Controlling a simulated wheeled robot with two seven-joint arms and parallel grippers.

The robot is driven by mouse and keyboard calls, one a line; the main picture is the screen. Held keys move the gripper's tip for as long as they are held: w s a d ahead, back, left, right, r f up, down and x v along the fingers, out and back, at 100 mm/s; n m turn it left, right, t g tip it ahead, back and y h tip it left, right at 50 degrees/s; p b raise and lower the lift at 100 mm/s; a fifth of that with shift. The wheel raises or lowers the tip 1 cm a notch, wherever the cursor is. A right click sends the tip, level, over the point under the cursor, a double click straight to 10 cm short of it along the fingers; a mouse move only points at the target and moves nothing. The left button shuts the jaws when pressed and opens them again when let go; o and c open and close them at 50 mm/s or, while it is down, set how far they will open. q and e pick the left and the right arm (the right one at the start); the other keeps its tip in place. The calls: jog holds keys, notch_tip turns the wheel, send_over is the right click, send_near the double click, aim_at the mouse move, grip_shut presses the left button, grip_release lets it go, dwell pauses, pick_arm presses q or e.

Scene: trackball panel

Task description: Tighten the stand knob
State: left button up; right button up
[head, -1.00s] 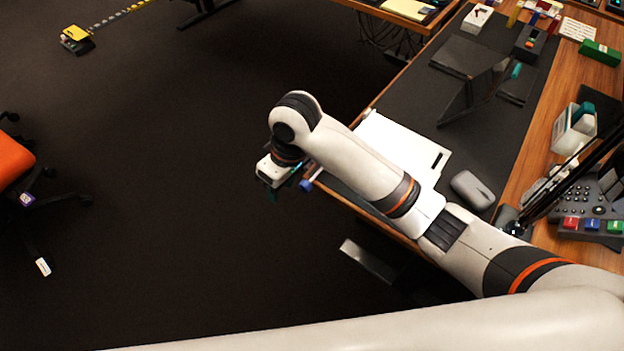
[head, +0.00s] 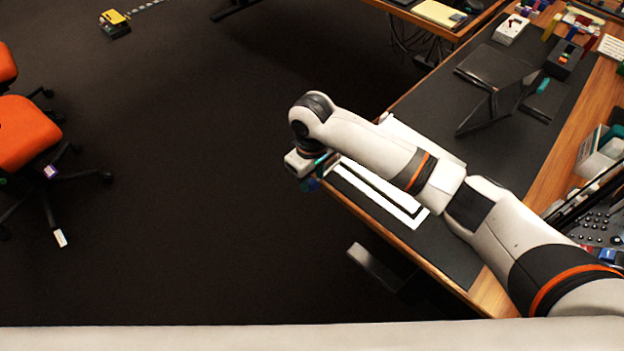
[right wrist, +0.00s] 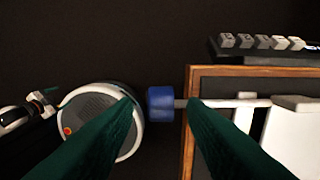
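In the right wrist view a blue knob (right wrist: 160,103) sits on a thin grey shaft that runs right toward a white stand (right wrist: 290,140). The green fingers of my right gripper (right wrist: 160,104) are apart, and the knob shows in the gap between their tips. I cannot tell whether either finger touches it. The right finger covers part of the shaft. In the head view the white stand (head: 378,191) lies along the desk edge beneath my right arm. My right gripper (head: 312,178) is beyond that edge, mostly hidden by its wrist. My left gripper is not in view.
The desk's dark mat (head: 440,110) carries a black folded stand (head: 495,95). A row of keys (right wrist: 262,42) shows in the wrist view. Orange chairs (head: 25,132) stand at the left; the floor between is clear.

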jog(key=shift+f, duration=0.95)
